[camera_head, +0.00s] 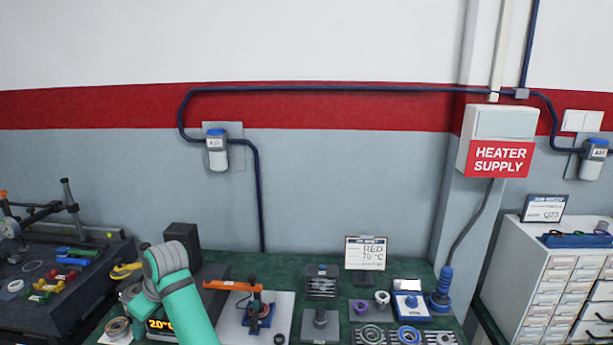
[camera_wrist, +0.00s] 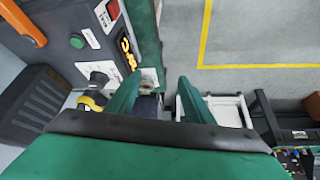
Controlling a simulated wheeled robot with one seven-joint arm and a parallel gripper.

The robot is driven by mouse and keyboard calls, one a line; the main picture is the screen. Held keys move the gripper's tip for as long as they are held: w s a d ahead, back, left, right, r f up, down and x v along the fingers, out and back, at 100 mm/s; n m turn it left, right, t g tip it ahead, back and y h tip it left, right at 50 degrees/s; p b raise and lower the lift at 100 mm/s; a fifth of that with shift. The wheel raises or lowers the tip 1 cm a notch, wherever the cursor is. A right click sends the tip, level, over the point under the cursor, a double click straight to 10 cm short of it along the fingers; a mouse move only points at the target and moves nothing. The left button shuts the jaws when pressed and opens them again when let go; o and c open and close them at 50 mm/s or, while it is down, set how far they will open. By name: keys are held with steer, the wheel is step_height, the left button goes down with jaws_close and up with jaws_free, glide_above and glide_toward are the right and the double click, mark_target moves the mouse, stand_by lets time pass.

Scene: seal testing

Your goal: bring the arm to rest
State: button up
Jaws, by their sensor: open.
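My arm shows in the head view as a green and grey link rising at the lower left of the bench, in front of a dark unit with a lit orange display (camera_head: 162,325). My gripper (camera_wrist: 155,92) shows in the wrist view with two green fingers spread apart. Nothing is between the fingers in their grip; a small metal fitting lies beyond them. The fingertips do not show clearly in the head view.
A dark side table (camera_head: 95,300) with coloured tools stands at the left. The green bench (camera_head: 225,262) holds an orange-handled clamp (camera_head: 232,286), several fixtures, rings and a sign (camera_head: 366,252). A white drawer cabinet (camera_head: 540,275) stands right. Yellow-lined floor (camera_wrist: 260,40) is open.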

steer(key=s+d+f+m+t+y, duration=0.1)
steer(key=s+d+f+m+t, duration=0.1)
steer(key=f, duration=0.8)
steer(key=s+d+f+m+t+y, duration=0.1)
steer(key=s+d+f+m, duration=0.2)
steer(key=f, duration=0.7)
steer(key=s+d+f+m+t+h, duration=0.1)
steer(key=s+d+f+m+t, duration=0.4)
steer(key=s+d+f, duration=0.65)
steer(key=s+d+r+m+t+h, duration=0.3)
steer(key=s+d, duration=1.2)
steer(key=s, duration=0.1)
steer(key=s+d+r+t+h, duration=0.1)
steer(key=s+d+r, duration=0.3)
steer(key=s+r, duration=0.3)
steer(key=s+d+r+m+t+h, duration=0.1)
steer(key=s+d+r+h, duration=0.1)
steer(key=s+d+r, duration=0.2)
steer(key=s+r, duration=0.3)
steer(key=shift+s+d, duration=0.15)
steer(key=shift+s, duration=0.25)
